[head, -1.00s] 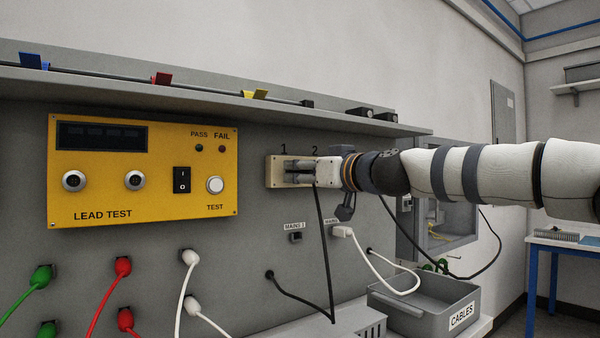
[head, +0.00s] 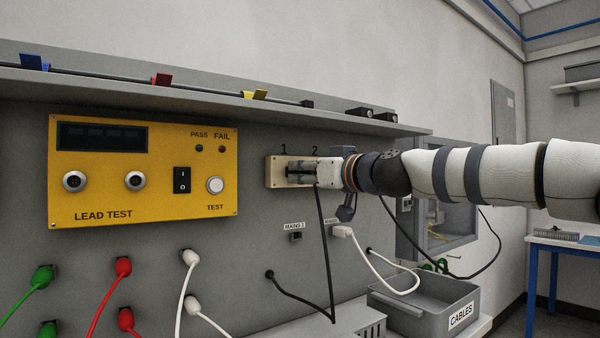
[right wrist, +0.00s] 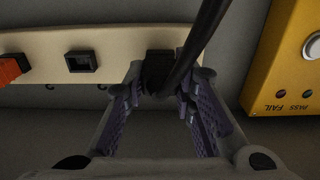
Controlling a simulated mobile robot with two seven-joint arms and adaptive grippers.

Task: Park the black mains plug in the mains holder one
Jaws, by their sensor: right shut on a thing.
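The black mains plug (right wrist: 157,70) shows in the right wrist view between the fingers of my right gripper (right wrist: 165,85), against the beige holder plate (right wrist: 115,52). Its black cable (right wrist: 203,40) runs up past the fingers there. In the head view my right gripper (head: 301,172) is shut at the holder plate (head: 272,173), close to the number 1, and hides the plug. The cable (head: 325,240) hangs below it. An empty square holder (right wrist: 82,62) sits beside the plug. How deep the plug sits cannot be told. My left gripper is out of view.
The yellow LEAD TEST panel (head: 150,195) stands left of the plate. Below are the empty MAINS 1 socket (head: 296,237) and a white plug (head: 342,232). A grey CABLES bin (head: 415,305) stands lower right. A shelf (head: 220,97) runs above.

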